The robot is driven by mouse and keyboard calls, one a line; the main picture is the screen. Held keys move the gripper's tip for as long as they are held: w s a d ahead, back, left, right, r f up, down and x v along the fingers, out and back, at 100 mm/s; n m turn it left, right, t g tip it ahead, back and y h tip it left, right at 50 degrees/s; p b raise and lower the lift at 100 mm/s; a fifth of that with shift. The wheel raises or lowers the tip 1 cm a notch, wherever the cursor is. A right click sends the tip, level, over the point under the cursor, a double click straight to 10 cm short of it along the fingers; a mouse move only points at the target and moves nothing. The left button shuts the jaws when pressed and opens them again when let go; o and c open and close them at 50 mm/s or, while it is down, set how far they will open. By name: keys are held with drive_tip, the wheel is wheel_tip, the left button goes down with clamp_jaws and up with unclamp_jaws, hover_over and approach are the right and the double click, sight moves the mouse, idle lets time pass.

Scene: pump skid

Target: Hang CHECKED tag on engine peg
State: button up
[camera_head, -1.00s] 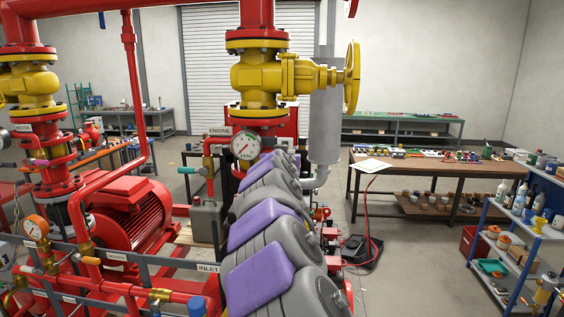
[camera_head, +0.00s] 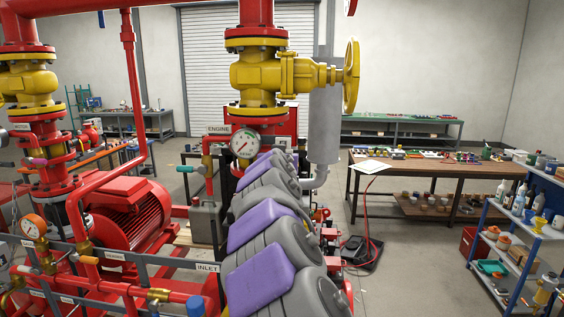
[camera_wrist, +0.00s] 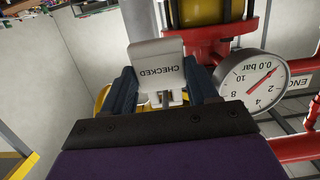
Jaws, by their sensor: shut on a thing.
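The pale CHECKED tag (camera_wrist: 158,62) is in my gripper (camera_wrist: 163,92) in the wrist view, its lettering upside down. The dark fingers are shut on the tag from both sides. In the head view my grey and purple arm stretches forward toward the pressure gauge and hides the gripper and tag. The ENGINE label (camera_head: 218,130) is just left of the gauge, and part of it shows at the right edge of the wrist view (camera_wrist: 302,82). I cannot make out the engine peg in either view.
The pressure gauge (camera_head: 245,143) is close beside the gripper and also shows in the wrist view (camera_wrist: 251,81). Red pipes and a yellow valve (camera_head: 262,76) crowd the space above. A wooden workbench (camera_head: 436,170) and a blue shelf cart (camera_head: 516,239) stand right.

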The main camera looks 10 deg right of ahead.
idle(0.4)
drive_tip(key=o, duration=1.1)
